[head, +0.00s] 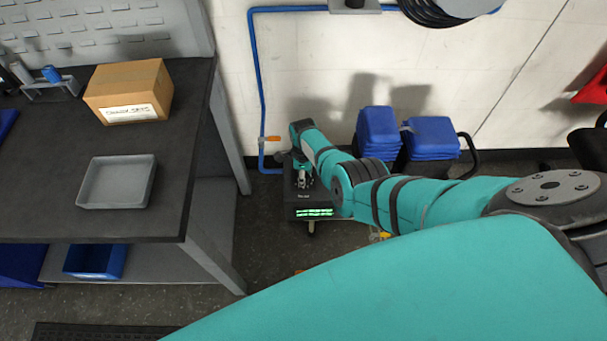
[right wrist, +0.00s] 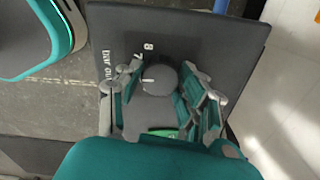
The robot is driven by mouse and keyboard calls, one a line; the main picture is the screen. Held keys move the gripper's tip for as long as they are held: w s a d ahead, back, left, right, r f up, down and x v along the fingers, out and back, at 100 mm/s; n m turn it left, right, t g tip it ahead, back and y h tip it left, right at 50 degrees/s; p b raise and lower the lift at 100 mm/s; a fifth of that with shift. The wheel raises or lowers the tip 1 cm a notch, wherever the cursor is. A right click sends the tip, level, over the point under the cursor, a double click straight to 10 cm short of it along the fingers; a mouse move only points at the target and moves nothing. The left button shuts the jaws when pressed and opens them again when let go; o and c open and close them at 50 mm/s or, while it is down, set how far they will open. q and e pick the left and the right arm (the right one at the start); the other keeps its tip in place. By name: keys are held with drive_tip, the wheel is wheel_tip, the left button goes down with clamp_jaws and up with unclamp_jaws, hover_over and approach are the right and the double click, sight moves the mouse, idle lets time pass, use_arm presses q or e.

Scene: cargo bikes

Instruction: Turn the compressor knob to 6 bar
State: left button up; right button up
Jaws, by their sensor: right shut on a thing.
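The compressor (head: 308,213) is a dark box with a lit green display, standing on the floor right of the workbench. In the right wrist view its dark top panel (right wrist: 195,35) carries a round grey knob (right wrist: 160,76) with a short white pointer line. The pointer lies toward the picture's left. The numbers 8 and 7 and the words "bar out" show beside the knob; the lower marks are hidden by a finger. My right gripper (right wrist: 165,95) is shut on the knob, one finger each side. It also shows in the head view (head: 303,180). My left gripper is out of view.
The workbench (head: 60,205) at left holds a cardboard box (head: 130,90) and a grey tray (head: 117,182). A blue hose (head: 256,70) with an orange-handled valve (head: 270,138) runs down the wall. Blue stacked items (head: 430,138) stand behind my right arm.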

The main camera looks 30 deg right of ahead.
drive_tip(key=o, duration=1.2)
drive_tip(key=shift+c, duration=0.2)
wheel_tip(320, 180, up, 12)
idle(0.5)
